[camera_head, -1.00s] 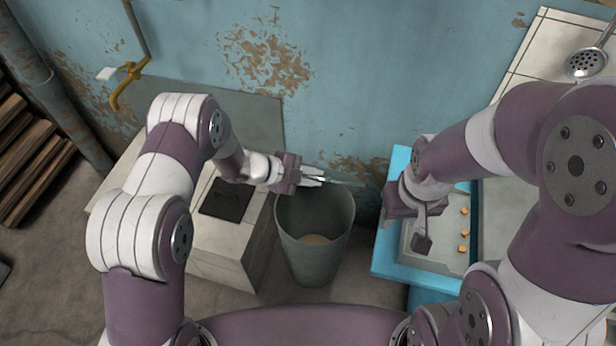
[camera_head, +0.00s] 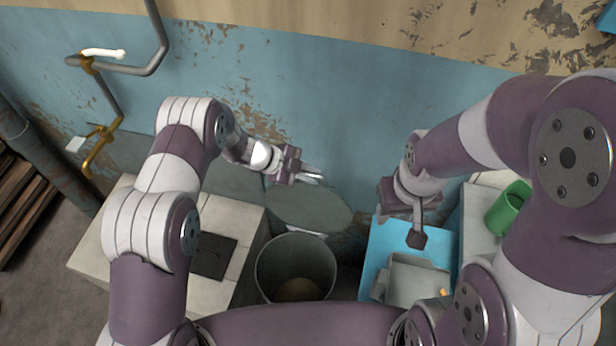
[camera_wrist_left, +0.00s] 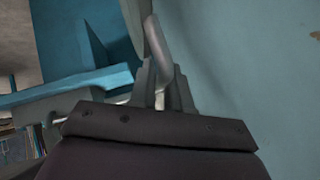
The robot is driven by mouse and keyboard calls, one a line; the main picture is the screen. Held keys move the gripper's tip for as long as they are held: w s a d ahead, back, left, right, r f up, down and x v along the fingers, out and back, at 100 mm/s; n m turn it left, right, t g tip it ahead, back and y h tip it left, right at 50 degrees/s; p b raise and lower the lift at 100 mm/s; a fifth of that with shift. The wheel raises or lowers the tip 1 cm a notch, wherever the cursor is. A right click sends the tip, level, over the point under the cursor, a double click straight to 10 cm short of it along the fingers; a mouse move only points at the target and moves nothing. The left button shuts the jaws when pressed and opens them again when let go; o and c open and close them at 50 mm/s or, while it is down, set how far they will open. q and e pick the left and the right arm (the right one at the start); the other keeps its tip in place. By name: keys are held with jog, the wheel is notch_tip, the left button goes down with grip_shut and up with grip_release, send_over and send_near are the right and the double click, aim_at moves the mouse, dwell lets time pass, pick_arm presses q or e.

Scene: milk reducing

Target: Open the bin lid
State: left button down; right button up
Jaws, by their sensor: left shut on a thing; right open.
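The grey bin (camera_head: 296,262) stands on the floor in the middle of the head view, its top uncovered and its inside showing. The round grey lid (camera_head: 308,210) is off the opening, raised and tilted behind the bin's far rim. My left gripper (camera_head: 314,174) is at the lid's upper edge, shut on the lid's handle. In the left wrist view the curved grey handle (camera_wrist_left: 157,42) runs between the fingers (camera_wrist_left: 166,88). My right gripper (camera_head: 408,226) is open and apart from the bin, above the blue surface at the right.
A white tiled block (camera_head: 125,235) with a dark plate (camera_head: 212,257) stands left of the bin. A blue stand (camera_head: 388,245) with a grey tray (camera_head: 412,285) is at the right, with a green cup (camera_head: 508,208) beyond. The blue wall (camera_head: 345,120) is close behind the lid.

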pick_arm(q)
jog(key=shift+w+d+f, duration=0.15)
jog(key=shift+w+f, duration=0.05)
jog(key=shift+w, duration=0.2)
jog(key=c, duration=1.2)
grip_release()
jog(key=shift+s, duration=0.15)
jog(key=v, duration=1.3)
jog(key=shift+r, duration=0.2)
jog(key=shift+d, duration=0.1)
